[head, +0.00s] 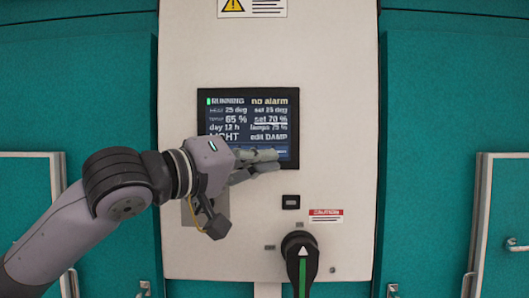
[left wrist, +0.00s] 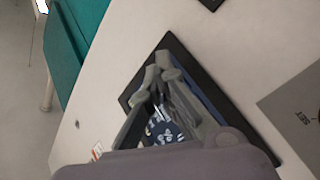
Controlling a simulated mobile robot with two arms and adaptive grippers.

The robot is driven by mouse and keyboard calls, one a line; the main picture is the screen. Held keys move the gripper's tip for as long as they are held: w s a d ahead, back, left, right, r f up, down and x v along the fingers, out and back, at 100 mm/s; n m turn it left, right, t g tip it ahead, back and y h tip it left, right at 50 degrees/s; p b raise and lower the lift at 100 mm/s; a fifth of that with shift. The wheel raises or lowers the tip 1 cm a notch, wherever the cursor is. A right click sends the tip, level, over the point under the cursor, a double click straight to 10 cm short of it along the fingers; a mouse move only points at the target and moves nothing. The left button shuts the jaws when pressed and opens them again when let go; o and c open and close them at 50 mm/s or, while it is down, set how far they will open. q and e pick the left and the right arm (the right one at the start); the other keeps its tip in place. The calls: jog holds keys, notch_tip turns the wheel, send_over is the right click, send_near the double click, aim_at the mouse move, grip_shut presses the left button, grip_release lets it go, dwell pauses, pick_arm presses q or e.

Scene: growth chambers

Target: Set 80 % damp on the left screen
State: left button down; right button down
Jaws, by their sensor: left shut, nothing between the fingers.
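The screen (head: 248,110) is dark with a black frame, set in the pale panel. It reads RUNNING, no alarm, 65 %, set 70 % with an underline, and edit DAMP. My left gripper (head: 278,160) is shut and empty, its fingertips in front of the screen's lower right part. It hides part of the bottom row. In the left wrist view the shut fingers (left wrist: 160,78) lie over the dark screen (left wrist: 172,45). I cannot tell whether the fingertips touch it. My right gripper is not in view.
Below the screen are a small black switch (head: 291,202), a red caution label (head: 326,213) and a black rotary handle (head: 300,255) with a green stripe. A grey plate marked SET (left wrist: 300,110) shows in the left wrist view. Teal doors (head: 455,90) flank the panel.

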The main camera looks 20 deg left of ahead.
pick_arm(q)
jog(key=shift+w, duration=0.2)
jog(key=shift+w+a, duration=0.1)
jog(key=shift+w, duration=0.1)
jog(key=shift+w+a+p, duration=0.1)
jog(key=shift+w+p, duration=0.2)
dwell(0.7)
jog(key=shift+s, duration=0.15)
jog(key=shift+s+d, duration=0.2)
jog(key=shift+s, duration=0.35)
dwell(0.3)
jog(key=s, duration=0.2)
jog(key=s+d+b, duration=0.1)
jog(key=s, duration=0.1)
jog(key=shift+s+d, duration=0.2)
jog(key=shift+s, duration=0.2)
